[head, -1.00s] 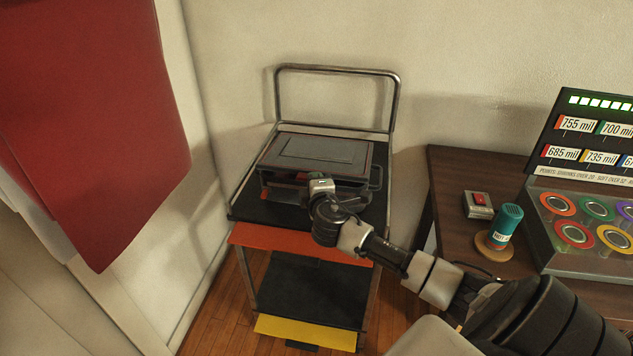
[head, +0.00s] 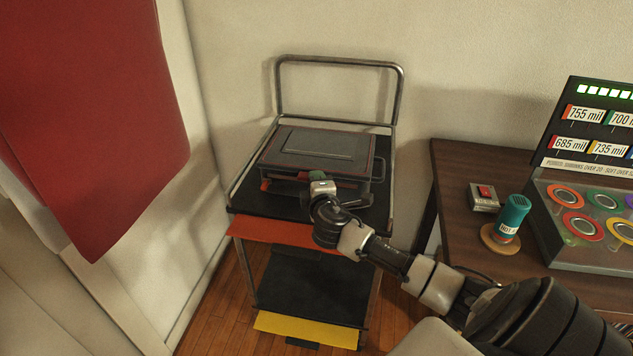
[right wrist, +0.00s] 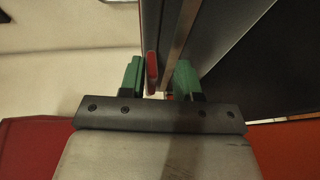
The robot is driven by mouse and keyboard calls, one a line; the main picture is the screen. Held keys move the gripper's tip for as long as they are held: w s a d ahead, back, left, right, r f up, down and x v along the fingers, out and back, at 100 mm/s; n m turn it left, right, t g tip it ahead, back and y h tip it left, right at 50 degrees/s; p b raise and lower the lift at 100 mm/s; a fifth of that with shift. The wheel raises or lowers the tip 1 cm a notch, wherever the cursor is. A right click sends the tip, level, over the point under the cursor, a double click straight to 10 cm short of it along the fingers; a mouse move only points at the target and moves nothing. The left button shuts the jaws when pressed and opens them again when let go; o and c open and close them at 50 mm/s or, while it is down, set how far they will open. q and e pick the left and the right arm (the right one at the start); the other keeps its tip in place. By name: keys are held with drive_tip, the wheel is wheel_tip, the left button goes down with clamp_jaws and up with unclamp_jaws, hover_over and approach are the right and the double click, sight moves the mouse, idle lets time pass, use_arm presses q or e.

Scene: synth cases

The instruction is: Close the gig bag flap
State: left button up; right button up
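The gig bag is a dark, flat rectangular case (head: 278,150) with thin red trim, lying on the cart's top shelf. Its flap, with a raised panel (head: 320,143), covers the top. The front edge looks slightly raised, with a dark gap and orange-red below; I cannot tell how far it is open. My right gripper (head: 314,177) is at the case's front edge. In the right wrist view its green fingers (right wrist: 160,82) are apart, with a red tab (right wrist: 152,72) and a tan edge strip (right wrist: 180,48) between or just beyond them. My left gripper is not in view.
The cart has a metal handle (head: 340,61) at the back, an orange front strip (head: 275,231) and a lower shelf (head: 305,287). A wooden desk (head: 455,200) at right holds a red-button box (head: 484,197), a teal cylinder (head: 512,215) and a control console (head: 590,218). A red cloth (head: 95,110) hangs at left.

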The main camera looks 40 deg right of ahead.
drive_tip(key=shift+d+r, duration=0.15)
drive_tip(key=shift+r, duration=0.05)
drive_tip(key=shift+s+a, duration=0.25)
drive_tip(key=shift+s, duration=0.1)
drive_tip(key=v, duration=1)
drive_tip(key=shift+f, duration=0.1)
